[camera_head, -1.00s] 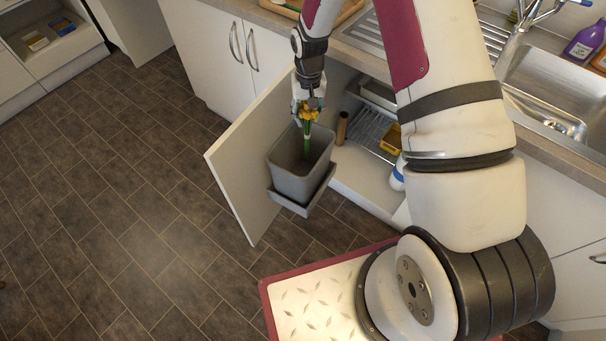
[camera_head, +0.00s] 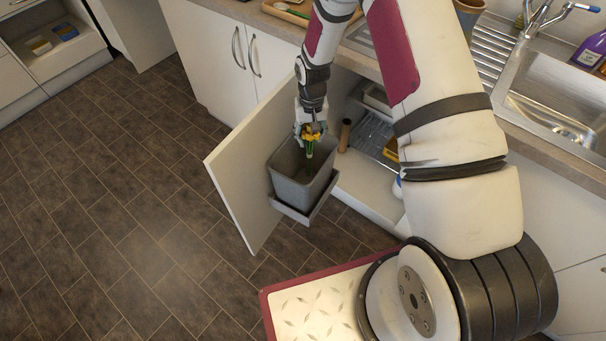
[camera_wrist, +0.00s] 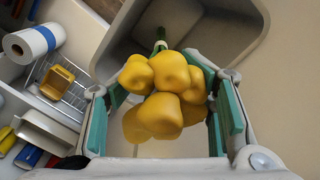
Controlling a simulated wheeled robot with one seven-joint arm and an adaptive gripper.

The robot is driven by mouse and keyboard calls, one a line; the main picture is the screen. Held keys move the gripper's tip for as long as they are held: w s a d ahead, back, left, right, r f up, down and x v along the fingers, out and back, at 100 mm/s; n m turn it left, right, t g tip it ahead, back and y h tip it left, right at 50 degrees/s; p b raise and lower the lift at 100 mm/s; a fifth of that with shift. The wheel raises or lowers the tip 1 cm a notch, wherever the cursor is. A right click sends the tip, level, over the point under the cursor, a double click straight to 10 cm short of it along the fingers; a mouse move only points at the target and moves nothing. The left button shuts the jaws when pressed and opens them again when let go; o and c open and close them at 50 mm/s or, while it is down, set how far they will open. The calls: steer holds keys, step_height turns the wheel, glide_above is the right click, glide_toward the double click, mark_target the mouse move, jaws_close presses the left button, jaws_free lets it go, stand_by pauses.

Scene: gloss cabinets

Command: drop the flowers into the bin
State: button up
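The flowers (camera_head: 312,134), with yellow heads and a green stem, are upright over the bin, stem pointing down into it. In the wrist view the yellow heads (camera_wrist: 165,90) sit between my gripper's fingers. My gripper (camera_head: 311,134) points down over the bin; in the wrist view its teal-padded fingers are spread apart on either side of the heads, with gaps showing. The grey bin (camera_head: 297,192) is mounted at the inside of the open cabinet door; its rim (camera_wrist: 125,25) shows in the wrist view. The stem's lower end is hard to make out.
The open white door (camera_head: 232,178) stands left of the bin. The open cabinet holds a wire rack (camera_head: 372,137), a yellow item (camera_wrist: 58,82) and a paper roll (camera_wrist: 33,43). The counter and sink (camera_head: 560,105) are at the right. Tiled floor is free at left.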

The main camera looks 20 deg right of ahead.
steer(key=o, duration=0.5)
step_height(320, 180, up, 12)
stand_by(0.5)
stand_by(0.3)
